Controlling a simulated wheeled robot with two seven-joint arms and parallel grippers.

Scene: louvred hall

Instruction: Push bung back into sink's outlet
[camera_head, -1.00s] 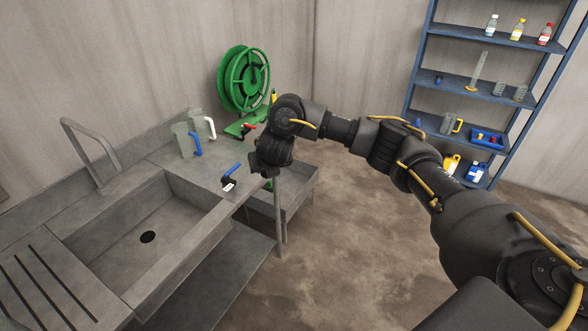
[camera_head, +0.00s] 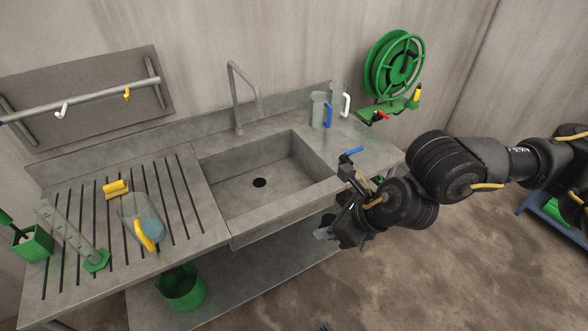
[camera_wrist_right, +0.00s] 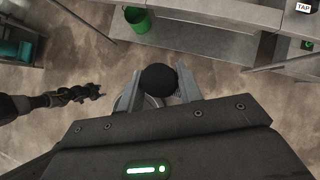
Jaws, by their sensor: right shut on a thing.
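The sink (camera_head: 285,205) is a grey basin set in the counter, and its outlet (camera_head: 259,183) shows as an open dark hole in the floor of the basin. My right gripper (camera_head: 332,231) is in front of the counter, to the right of the sink and outside the basin. In the right wrist view it is shut on the bung (camera_wrist_right: 158,79), a black rounded piece between the two grey fingers.
A tap spout (camera_head: 238,95) rises behind the basin. A lever with a blue handle (camera_head: 352,154) and jugs (camera_head: 318,110) stand to the right. A jug (camera_head: 140,215) and a yellow item (camera_head: 116,189) are on the drainer. A green bucket (camera_head: 181,290) is below.

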